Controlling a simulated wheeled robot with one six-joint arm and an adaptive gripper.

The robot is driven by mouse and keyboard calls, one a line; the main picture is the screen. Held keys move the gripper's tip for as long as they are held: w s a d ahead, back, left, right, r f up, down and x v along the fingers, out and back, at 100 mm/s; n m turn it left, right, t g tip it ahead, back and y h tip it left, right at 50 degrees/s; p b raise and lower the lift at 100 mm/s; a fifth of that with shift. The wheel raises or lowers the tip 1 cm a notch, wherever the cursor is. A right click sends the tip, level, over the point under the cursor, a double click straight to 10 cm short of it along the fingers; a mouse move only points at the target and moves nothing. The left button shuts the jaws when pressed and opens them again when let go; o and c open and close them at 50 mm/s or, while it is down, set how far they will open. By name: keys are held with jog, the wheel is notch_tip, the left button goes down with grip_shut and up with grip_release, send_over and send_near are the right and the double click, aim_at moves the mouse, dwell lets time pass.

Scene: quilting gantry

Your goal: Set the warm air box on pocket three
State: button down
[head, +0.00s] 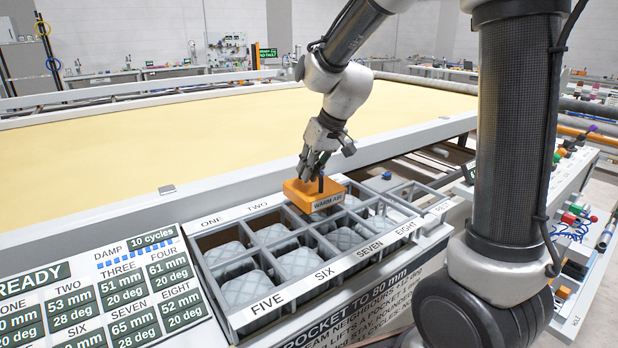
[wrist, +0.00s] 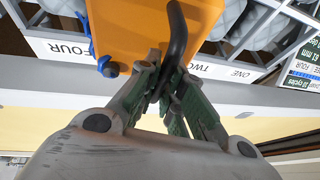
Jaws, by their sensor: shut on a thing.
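The orange warm air box (head: 313,196), with a "WARM AIR" label and a dark upright handle, is at the back row of the pocket tray (head: 238,324). My gripper (head: 317,174) is shut on its handle from above. In the wrist view, the box (wrist: 138,28) lies between the "FOUR" and "TWO" labels and hides the label for pocket three. My fingers (wrist: 172,88) close around the black handle there. The box looks level; I cannot tell whether it rests on the tray or hangs just above it. Pocket three is hidden beneath it.
Grey quilted pads fill several pockets, such as pocket five (head: 248,291). A readout panel (head: 95,290) showing "READY" stands left of the tray. The gantry rail (head: 180,187) and yellow quilting bed (head: 200,135) lie behind. A blue knob (head: 386,176) is right of the box.

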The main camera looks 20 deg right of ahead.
jog(key=shift+f, duration=1.05)
jog(key=c, duration=1.5)
grip_release()
jog(key=shift+f, duration=0.1)
jog(key=shift+c, duration=0.2)
jog(key=v, duration=1.2)
jog(key=s+d+m+h, duration=0.1)
jog(key=s+d, duration=0.4)
jog(key=s, duration=0.6)
jog(key=s+d+m+h, duration=0.2)
jog(key=s+d, duration=0.4)
jog(key=s, duration=0.5)
jog(key=shift+s+d+f, duration=0.35)
jog(key=shift+f, duration=0.1)
